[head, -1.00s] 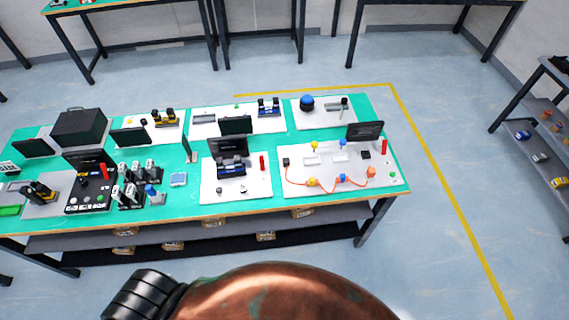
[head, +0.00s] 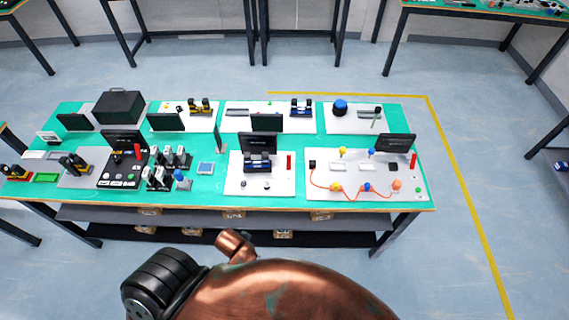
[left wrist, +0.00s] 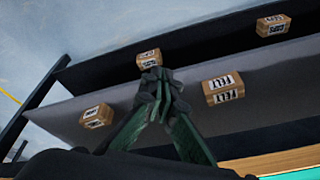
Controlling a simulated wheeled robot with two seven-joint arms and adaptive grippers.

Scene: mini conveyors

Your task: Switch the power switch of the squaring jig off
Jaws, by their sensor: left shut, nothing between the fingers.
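Several stations stand on the green-topped table (head: 325,148) in the head view. They are too small for me to tell which one is the squaring jig, and I cannot make out its power switch. Candidates include the white board with a dark device (head: 257,160) at centre front and the grey plate with a black and yellow device (head: 74,163) at left. My left gripper (left wrist: 160,95) shows in the left wrist view, shut and empty, with the table's lower shelves behind it. It touches no station. My right gripper is in neither view.
Boxes labelled FELT (left wrist: 223,89) lie on the grey lower shelf (left wrist: 180,105). A large wired board (head: 362,185) is at the table's right, and a black box (head: 118,105) at back left. Floor is clear right of the table, by the yellow line (head: 455,185).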

